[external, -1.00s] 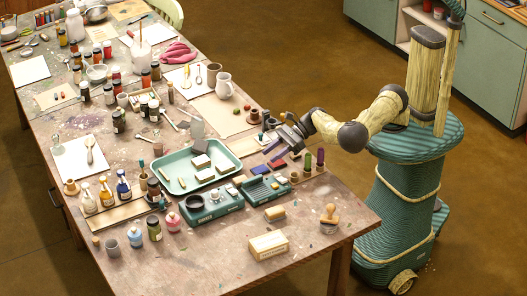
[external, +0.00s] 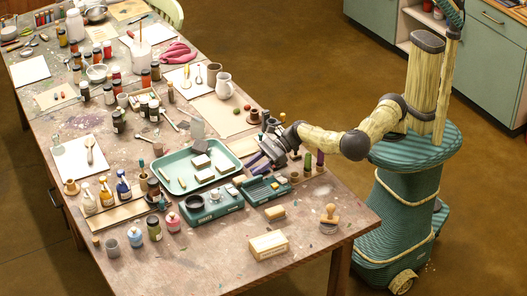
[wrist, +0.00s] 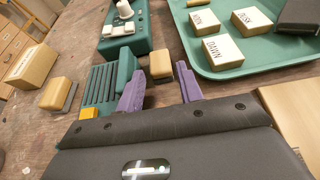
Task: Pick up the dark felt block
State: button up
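A small tan-topped block with a darker underside (wrist: 160,66) lies just ahead of my fingertips in the wrist view, by the slatted teal stand; it also shows in the external view (external: 238,180). A similar tan block with a grey felt base (wrist: 57,93) lies farther left, and in the external view (external: 275,213) it is on bare table. I cannot tell for sure which is the dark felt one. My gripper (wrist: 160,87) has its purple fingers apart with nothing between them; in the external view (external: 254,162) it is low over the table near the tray.
The slatted teal stand (wrist: 103,88) and another teal unit (wrist: 125,44) are close to the fingers. A larger tan box (wrist: 30,68) stands left. Stampers crowd my wrist at right.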

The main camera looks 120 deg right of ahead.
aim_at(239, 179)
jog(key=x, duration=0.5)
jog(key=shift+w+a+f, duration=0.1)
jog(key=shift+c, duration=0.3)
jog(key=c, duration=0.6)
